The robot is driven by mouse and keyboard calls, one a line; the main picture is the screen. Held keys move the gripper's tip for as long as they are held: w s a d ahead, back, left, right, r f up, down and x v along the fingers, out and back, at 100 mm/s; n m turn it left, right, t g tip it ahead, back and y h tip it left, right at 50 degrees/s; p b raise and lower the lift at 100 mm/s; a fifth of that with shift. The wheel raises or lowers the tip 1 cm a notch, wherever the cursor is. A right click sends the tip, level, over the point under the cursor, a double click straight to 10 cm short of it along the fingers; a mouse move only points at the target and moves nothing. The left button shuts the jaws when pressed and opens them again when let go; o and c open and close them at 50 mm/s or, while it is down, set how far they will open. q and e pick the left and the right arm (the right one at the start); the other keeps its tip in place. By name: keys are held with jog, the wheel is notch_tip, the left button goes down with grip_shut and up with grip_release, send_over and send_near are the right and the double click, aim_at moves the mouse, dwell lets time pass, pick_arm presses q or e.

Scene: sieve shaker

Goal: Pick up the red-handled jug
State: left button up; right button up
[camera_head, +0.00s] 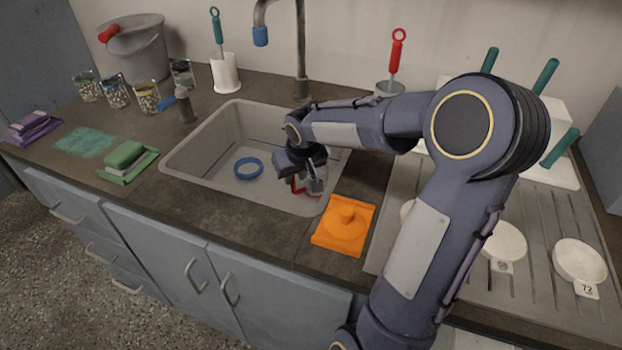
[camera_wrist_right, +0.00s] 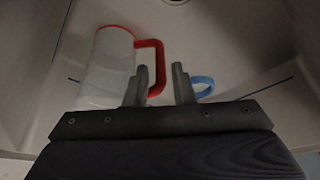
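The jug is translucent white with a red rim and a red handle (camera_wrist_right: 157,62). It sits in the sink, and its body (camera_wrist_right: 106,66) shows at the left of the right wrist view. In the head view the jug (camera_head: 319,186) is partly hidden behind my right gripper (camera_head: 305,172). In the wrist view the two fingers of my right gripper (camera_wrist_right: 161,80) are apart, and part of the red handle shows between them. I cannot tell whether either finger touches the handle. My left gripper is not in view.
A blue ring (camera_head: 248,168) lies on the sink floor. An orange square piece (camera_head: 345,226) lies on the counter at the sink's front right. The faucet (camera_head: 301,50) is behind.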

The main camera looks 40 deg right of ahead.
aim_at(294, 180)
jog(key=x, duration=0.3)
jog(key=shift+w+f+b, duration=0.1)
jog(key=shift+f+b, duration=0.15)
jog(key=shift+b, duration=0.05)
grip_shut()
jog(key=shift+r, duration=0.15)
